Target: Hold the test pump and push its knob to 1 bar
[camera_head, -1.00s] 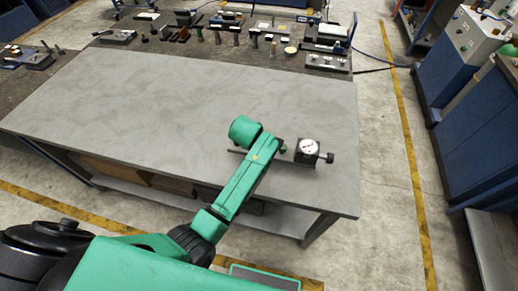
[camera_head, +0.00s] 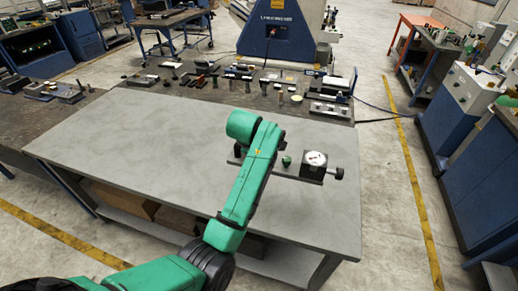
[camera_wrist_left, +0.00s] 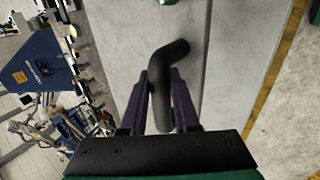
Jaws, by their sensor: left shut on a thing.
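The test pump has a dark base (camera_head: 300,175), a round white-faced gauge (camera_head: 316,157) in a dark block, a black knob (camera_head: 339,173) at its right end and a small green knob (camera_head: 286,160). In the head view my green left arm covers part of its left side and hides the fingers. In the left wrist view my left gripper (camera_wrist_left: 161,85) is shut on a black bent handle (camera_wrist_left: 170,55), with one finger on each side. The gauge reading is too small to tell. I cannot tell whether the base touches the table. My right gripper is not in view.
The grey table (camera_head: 140,130) is bare to the left of the pump. Several tools and blocks stand on a darker bench (camera_head: 225,98) behind it. A blue machine (camera_head: 272,30) is at the back, and blue cabinets (camera_head: 470,110) stand across the aisle at right.

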